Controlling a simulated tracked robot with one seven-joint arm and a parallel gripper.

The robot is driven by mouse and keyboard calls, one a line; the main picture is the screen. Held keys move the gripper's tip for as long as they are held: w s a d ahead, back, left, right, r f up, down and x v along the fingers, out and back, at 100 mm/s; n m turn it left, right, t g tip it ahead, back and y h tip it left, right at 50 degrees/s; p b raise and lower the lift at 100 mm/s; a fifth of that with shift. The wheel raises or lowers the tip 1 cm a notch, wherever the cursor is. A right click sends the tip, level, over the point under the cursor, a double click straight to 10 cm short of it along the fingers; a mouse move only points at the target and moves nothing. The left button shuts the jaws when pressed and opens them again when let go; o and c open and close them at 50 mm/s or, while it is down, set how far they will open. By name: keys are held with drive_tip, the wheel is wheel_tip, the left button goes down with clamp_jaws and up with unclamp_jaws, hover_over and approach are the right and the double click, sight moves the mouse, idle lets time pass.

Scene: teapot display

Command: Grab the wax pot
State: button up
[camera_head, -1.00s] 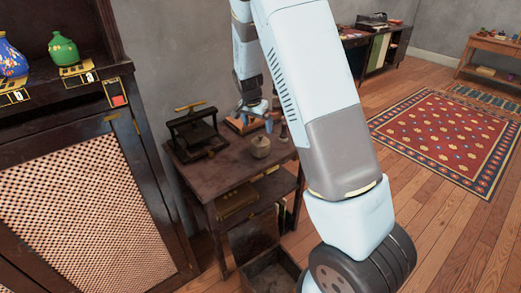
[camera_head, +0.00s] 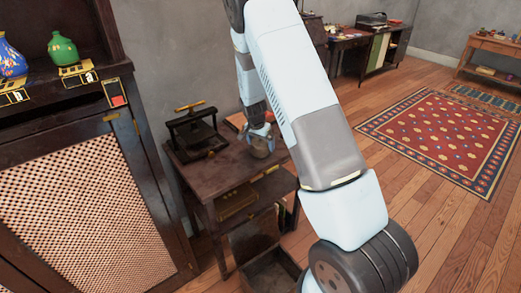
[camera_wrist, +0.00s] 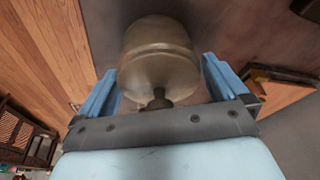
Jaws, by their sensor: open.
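The wax pot (camera_head: 259,149) is a small beige-grey lidded pot on the dark wooden side table (camera_head: 215,178). In the wrist view the pot (camera_wrist: 160,58) shows large, its lid knob towards my gripper. My gripper (camera_wrist: 160,80) is open, with one blue finger on each side of the pot's lid end. Gaps show between the fingers and the pot. In the head view my gripper (camera_head: 262,133) is right at the pot and partly covers it.
A dark book press (camera_head: 196,132) stands on the table left of the pot. An orange-brown item (camera_head: 236,121) lies behind it. A tall cabinet (camera_head: 85,210) with vases is at the left. An open box (camera_head: 270,272) stands on the floor below the table.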

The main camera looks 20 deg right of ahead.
drive_tip(key=shift+f, duration=0.3)
drive_tip(key=shift+c, duration=0.5)
drive_tip(key=c, duration=1.1)
